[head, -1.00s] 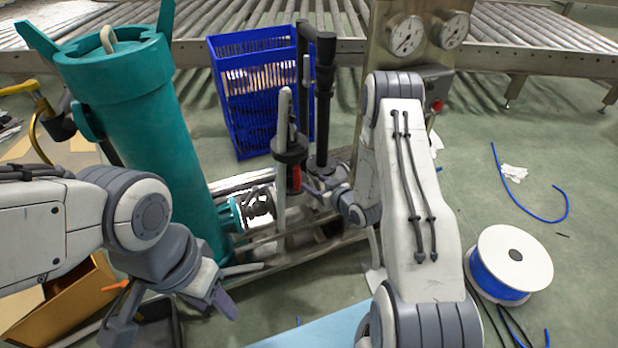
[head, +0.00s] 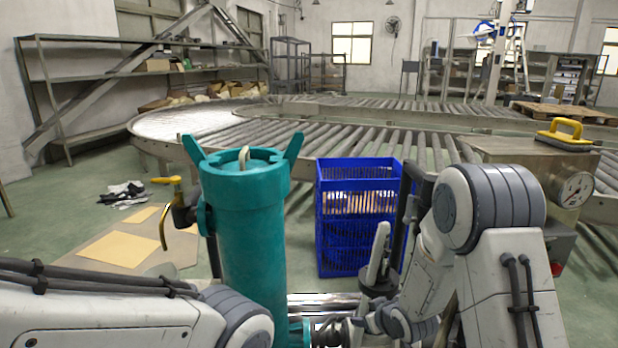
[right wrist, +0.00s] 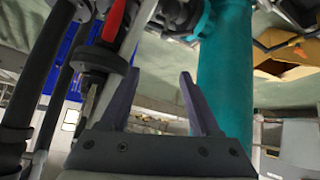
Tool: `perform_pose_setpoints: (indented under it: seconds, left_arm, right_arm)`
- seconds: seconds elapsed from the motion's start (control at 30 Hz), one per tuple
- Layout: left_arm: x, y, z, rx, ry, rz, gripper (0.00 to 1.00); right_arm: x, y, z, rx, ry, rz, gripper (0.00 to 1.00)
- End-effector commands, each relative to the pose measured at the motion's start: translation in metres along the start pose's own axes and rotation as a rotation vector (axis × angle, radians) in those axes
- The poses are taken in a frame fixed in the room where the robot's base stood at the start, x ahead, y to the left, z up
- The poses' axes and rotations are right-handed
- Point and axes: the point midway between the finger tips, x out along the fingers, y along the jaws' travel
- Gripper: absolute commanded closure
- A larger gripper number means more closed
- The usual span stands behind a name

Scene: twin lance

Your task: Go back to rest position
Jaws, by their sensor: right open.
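My right gripper (right wrist: 155,80) is open in the right wrist view, its two dark fingers apart with nothing between them. In the head view it is low in the middle, partly cut off, by the upright lance stand. A lance with a pale shaft (head: 377,254) and a black collar stands there; its red grip (right wrist: 114,20) shows in the right wrist view, left of the fingers. The teal cylinder (head: 246,240) stands left of it and also shows in the right wrist view (right wrist: 226,70). My left forearm fills the lower left of the head view; its gripper is out of frame.
A blue crate (head: 340,238) stands behind the lance. A roller conveyor (head: 330,135) spans the background. A steel box with a gauge (head: 574,188) and a yellow-handled tool (head: 566,136) are at right. Cardboard (head: 125,249) and gloves (head: 124,192) lie on the left floor.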

Motion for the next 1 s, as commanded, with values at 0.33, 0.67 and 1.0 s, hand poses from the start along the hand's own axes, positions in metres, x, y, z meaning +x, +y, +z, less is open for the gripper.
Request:
perform_pose_setpoints:
  seconds: [0.33,0.67,1.0]
  left_arm:
    - [0.000,0.000,0.000,0.000,0.000,0.000,0.50]
    - [0.000,0.000,0.000,0.000,0.000,0.000,0.50]
    - [-0.062,0.004,-0.004,0.000,0.000,0.000,0.50]
  right_arm:
    - [-0.156,-0.135,0.003,-0.083,-0.378,-0.115,0.37]
    - [-0.283,-0.195,0.065,-0.153,-0.639,-0.255,0.37]
    - [-0.354,-0.194,0.039,-0.171,-0.705,-0.286,0.37]
